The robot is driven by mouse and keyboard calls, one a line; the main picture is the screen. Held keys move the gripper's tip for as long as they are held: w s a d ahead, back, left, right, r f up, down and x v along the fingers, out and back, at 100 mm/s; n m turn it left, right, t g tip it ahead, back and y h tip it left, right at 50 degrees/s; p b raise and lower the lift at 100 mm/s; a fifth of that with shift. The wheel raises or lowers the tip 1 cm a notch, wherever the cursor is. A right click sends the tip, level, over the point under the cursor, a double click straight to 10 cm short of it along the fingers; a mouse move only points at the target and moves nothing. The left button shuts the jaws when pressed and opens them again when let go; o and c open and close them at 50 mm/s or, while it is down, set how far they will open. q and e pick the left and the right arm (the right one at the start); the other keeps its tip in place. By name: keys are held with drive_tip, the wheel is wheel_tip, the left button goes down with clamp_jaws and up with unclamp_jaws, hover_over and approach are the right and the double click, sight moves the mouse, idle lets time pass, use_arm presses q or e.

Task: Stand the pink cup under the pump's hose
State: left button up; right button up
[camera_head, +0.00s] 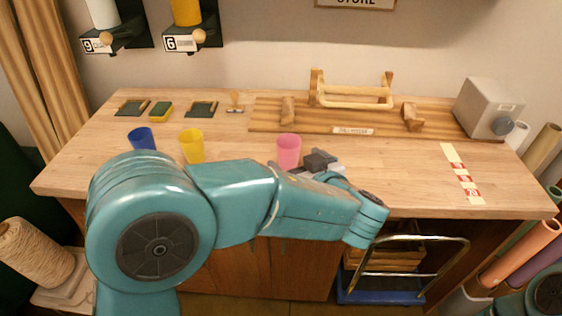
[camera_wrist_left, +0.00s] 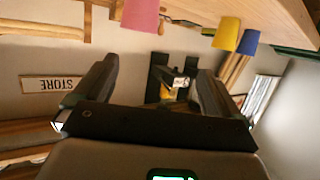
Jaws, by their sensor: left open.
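The pink cup (camera_head: 289,150) stands upright on the wooden table, near its front edge. It also shows upside down at the top of the left wrist view (camera_wrist_left: 140,16). My left gripper (camera_head: 322,160) is just right of the cup in the head view, its dark fingers partly hidden by my arm. In the left wrist view the fingers (camera_wrist_left: 152,88) are spread apart with nothing held between them; the cup is outside them. I cannot make out a pump hose. My right gripper is not in view.
A yellow cup (camera_head: 192,145) and a blue cup (camera_head: 142,138) stand to the left. Numbered wall dispensers (camera_head: 188,25) hang at upper left. A wooden rack (camera_head: 350,95) and grey box (camera_head: 487,108) stand at the back right. The table's right front is clear apart from labelled strips (camera_head: 463,175).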

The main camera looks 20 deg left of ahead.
use_arm(q)
drive_tip(key=d, duration=0.4)
drive_tip(key=m+t+p, duration=0.1)
drive_tip(key=p, duration=0.2)
approach(285, 138)
drive_tip(key=shift+w+a+h, duration=0.4)
drive_tip(key=shift+w+a, duration=0.2)
drive_tip(key=shift+a, duration=0.2)
drive_tip(key=shift+w+a, duration=0.2)
drive_tip(key=shift+w, duration=0.05)
drive_tip(key=p+x, duration=0.2)
drive_tip(key=x, duration=0.2)
drive_tip(key=shift+w+a+f, duration=0.1)
drive_tip(key=shift+w+f, duration=0.1)
drive_tip(key=shift+w, duration=0.05)
drive_tip(key=c, duration=1.1)
drive_tip(key=shift+c, duration=0.4)
